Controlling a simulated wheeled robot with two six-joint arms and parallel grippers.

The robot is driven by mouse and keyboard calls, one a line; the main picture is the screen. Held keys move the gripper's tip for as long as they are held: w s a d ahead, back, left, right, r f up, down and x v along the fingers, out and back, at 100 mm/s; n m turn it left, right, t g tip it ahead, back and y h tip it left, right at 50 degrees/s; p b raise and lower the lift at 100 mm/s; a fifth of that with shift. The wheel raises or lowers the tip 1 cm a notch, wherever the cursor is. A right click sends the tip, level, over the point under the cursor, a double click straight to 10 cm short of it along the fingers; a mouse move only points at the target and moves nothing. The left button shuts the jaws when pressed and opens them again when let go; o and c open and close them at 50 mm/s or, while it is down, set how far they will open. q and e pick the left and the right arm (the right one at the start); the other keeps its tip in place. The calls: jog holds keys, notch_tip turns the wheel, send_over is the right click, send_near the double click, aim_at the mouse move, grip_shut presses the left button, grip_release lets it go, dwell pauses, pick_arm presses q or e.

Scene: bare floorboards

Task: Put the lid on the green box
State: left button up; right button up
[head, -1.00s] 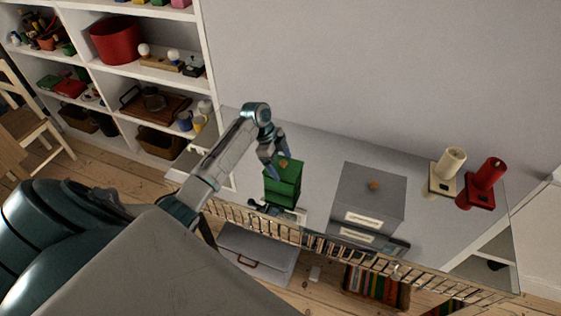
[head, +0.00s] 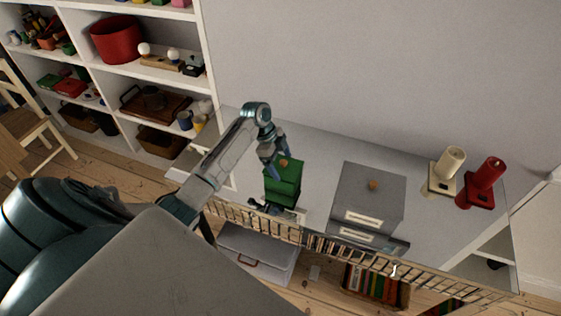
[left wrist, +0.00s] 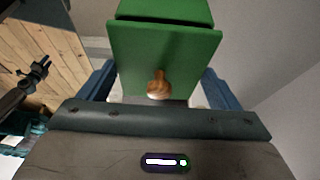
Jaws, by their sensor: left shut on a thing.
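The green lid (left wrist: 165,55) has a wooden knob (left wrist: 159,84) and lies between the blue fingers of my left gripper (left wrist: 162,90), which is shut on it. In the head view the lid (head: 290,167) is at the top of the green box (head: 283,192), on the grey cabinet top. My left gripper (head: 274,160) reaches it from the upper left. In the left wrist view the box (left wrist: 170,8) shows beyond the lid, with a dark line between them. I cannot tell whether the lid is fully seated.
A cream candle holder (head: 447,170) and a red one (head: 486,182) stand farther right. A rail (head: 255,222) runs along the front edge. A white shelf (head: 150,75) stands left.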

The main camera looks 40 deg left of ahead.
pick_arm(q)
jog(key=shift+f, duration=0.35)
dwell(0.3)
jog(key=o, duration=0.8)
jog(key=shift+r+p, duration=3)
jog(key=shift+r, duration=0.55)
jog(key=shift+f, duration=0.1)
